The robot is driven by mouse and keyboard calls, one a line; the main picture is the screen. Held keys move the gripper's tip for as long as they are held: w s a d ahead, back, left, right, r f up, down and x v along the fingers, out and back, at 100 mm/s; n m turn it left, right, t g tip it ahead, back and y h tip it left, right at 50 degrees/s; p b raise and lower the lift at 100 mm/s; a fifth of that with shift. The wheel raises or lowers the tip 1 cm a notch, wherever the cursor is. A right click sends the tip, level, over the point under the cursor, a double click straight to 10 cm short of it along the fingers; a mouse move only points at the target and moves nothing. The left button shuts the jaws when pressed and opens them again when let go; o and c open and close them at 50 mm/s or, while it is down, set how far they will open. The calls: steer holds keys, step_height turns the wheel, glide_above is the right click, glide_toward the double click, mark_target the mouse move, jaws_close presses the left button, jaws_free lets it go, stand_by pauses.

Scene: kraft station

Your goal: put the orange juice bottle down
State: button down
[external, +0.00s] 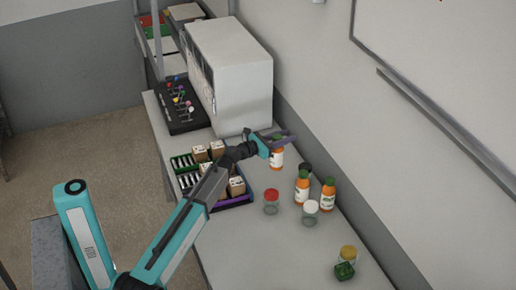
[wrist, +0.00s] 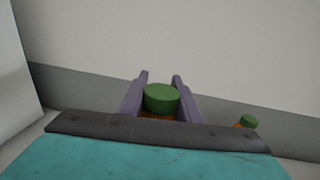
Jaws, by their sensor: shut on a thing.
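My gripper (external: 286,138) is shut on an orange juice bottle (external: 277,158) with an orange body and white label, beside the white machine. In the wrist view the bottle's green cap (wrist: 162,97) shows between the two purple fingers of my gripper (wrist: 160,78), and most of its body is hidden. The bottle looks upright. I cannot tell whether its base touches the counter (external: 245,255). Two similar orange bottles stand nearer on the counter, one in the middle (external: 302,190) and one to its right (external: 328,196). One green-capped bottle (wrist: 248,122) also shows at right in the wrist view.
A red-lidded jar (external: 271,203), a white-lidded jar (external: 310,214) and a yellow-lidded jar (external: 346,264) stand on the counter. A dark-capped container (external: 306,169) is partly hidden behind the bottles. A tray with small boxes (external: 237,187) lies left. The white machine (external: 235,75) and wall bound the back.

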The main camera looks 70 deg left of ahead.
steer(key=s+a+r+n+g+y, duration=0.1)
steer(key=s+a+r+n+y, duration=0.1)
steer(key=s+a+r, duration=0.6)
steer(key=s+a+r+n+g+y, duration=0.1)
steer(key=s+a+r+y, duration=0.3)
steer(key=s, duration=0.8)
steer(key=s+a+r+n+g+y, duration=0.1)
steer(key=s+a+r+n, duration=0.1)
steer(key=s+a+r, duration=0.65)
steer(key=s+d+r+n+g+y, duration=0.1)
steer(key=s+r+n+g+y, duration=0.1)
steer(key=s, duration=1)
steer(key=s+d+r+n+g+y, duration=0.2)
steer(key=s+r+n+g+y, duration=0.1)
steer(key=s, duration=1)
steer(key=s+d+r+n+g+y, duration=0.1)
steer(key=s+r+n+g+y, duration=0.2)
steer(key=s, duration=1)
steer(key=shift+d+n+g, duration=0.2)
steer(key=shift+n+g, duration=0.5)
steer(key=shift+g, duration=1.1)
steer(key=shift+w+r, duration=0.15)
